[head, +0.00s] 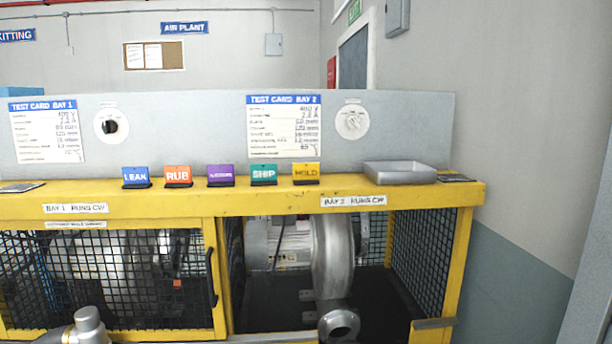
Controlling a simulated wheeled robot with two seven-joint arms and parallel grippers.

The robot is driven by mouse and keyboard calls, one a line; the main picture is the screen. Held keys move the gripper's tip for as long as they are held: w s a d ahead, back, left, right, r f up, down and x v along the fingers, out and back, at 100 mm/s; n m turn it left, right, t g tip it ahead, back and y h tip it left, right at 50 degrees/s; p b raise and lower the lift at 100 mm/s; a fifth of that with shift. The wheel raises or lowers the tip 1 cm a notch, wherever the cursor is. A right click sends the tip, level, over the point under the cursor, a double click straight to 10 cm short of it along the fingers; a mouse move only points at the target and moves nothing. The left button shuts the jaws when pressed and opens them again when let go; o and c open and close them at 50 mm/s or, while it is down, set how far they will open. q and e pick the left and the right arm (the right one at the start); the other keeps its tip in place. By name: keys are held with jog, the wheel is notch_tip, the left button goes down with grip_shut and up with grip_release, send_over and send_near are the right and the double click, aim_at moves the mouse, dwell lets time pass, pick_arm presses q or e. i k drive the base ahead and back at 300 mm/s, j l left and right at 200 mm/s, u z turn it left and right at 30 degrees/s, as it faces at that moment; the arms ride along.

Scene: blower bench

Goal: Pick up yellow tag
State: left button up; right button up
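The yellow tag (306,173) reads HOLD and stands upright on a small dark base on the yellow bench ledge. It is the rightmost in a row of tags, just right of the green SHIP tag (264,174) and left of a grey metal tray (399,172). Nothing is touching or covering it. A grey rounded metal part at the bottom left may be part of my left arm; no gripper fingers show. My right gripper is not in view.
Purple (221,175), orange (178,176) and blue (136,177) tags stand further left on the ledge (400,198). A grey panel with test cards and dials rises behind. Below, bay 2 is open around a blower (332,260); bay 1 has a mesh door (110,280).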

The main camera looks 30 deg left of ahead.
aim_at(303, 173)
jog(key=l+u, duration=0.1)
jog(key=u, duration=0.3)
jog(key=l+u, duration=0.1)
jog(key=u, duration=0.65)
jog(key=k+l, duration=0.15)
jog(key=l, duration=0.2)
